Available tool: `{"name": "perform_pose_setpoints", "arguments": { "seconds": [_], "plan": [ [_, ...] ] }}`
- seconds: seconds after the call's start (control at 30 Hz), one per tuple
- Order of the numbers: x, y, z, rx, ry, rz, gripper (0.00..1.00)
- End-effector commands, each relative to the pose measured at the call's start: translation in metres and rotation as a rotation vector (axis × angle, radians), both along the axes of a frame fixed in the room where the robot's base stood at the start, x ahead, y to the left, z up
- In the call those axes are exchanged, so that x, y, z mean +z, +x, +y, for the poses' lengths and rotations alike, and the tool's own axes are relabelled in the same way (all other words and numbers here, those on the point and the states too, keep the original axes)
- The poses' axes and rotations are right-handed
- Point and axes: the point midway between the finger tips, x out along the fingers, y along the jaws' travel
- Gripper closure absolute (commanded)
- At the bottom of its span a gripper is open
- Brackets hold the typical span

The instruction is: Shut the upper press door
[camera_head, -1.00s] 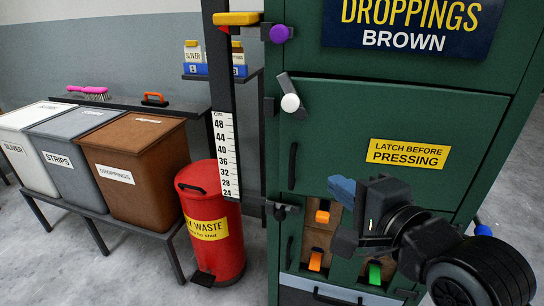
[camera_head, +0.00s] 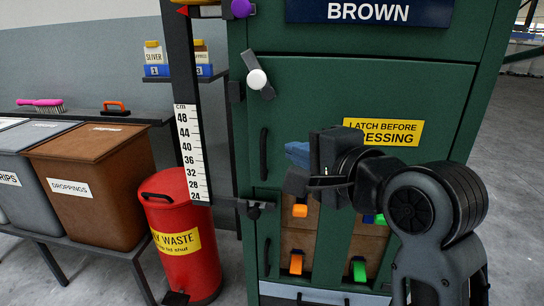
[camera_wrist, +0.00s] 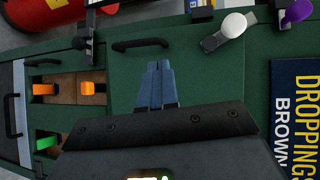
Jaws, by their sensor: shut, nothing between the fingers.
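The upper press door (camera_head: 300,100) is a green panel on the green press. It looks flush or nearly flush with the frame, but I cannot tell whether it is fully shut. Its black upright handle (camera_head: 264,153) is near its left edge. A grey latch with a white knob (camera_head: 257,79) sits tilted at its upper left corner. My gripper (camera_head: 297,153) is shut and empty, in front of the door, right of the handle. In the wrist view, the blue fingertips (camera_wrist: 158,75) are together over the green door, near the handle (camera_wrist: 140,44); contact is unclear.
Below are compartments with orange clips (camera_head: 296,264) and a green clip (camera_head: 359,270). A scale post (camera_head: 190,145) and a red waste bin (camera_head: 183,235) stand left of the press. A brown droppings bin (camera_head: 95,180) is farther left. Open floor shows at the right.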

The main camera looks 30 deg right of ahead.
Motion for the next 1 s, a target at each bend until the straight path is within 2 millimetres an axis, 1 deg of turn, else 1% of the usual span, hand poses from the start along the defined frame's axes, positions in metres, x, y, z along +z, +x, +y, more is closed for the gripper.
{"name": "perform_pose_setpoints", "arguments": {
  "seconds": [0.03, 0.2, 0.4, 0.6, 1.0],
  "plan": [
    [-0.002, 0.011, 0.001, 0.000, 0.003, 0.001, 1.00],
    [-0.008, 0.044, 0.003, 0.001, 0.004, 0.000, 1.00],
    [-0.014, 0.073, 0.005, 0.001, 0.002, 0.001, 1.00],
    [-0.017, 0.086, 0.005, 0.000, 0.002, 0.000, 1.00],
    [-0.018, 0.090, 0.005, -0.005, 0.002, 0.001, 1.00]
  ]
}}
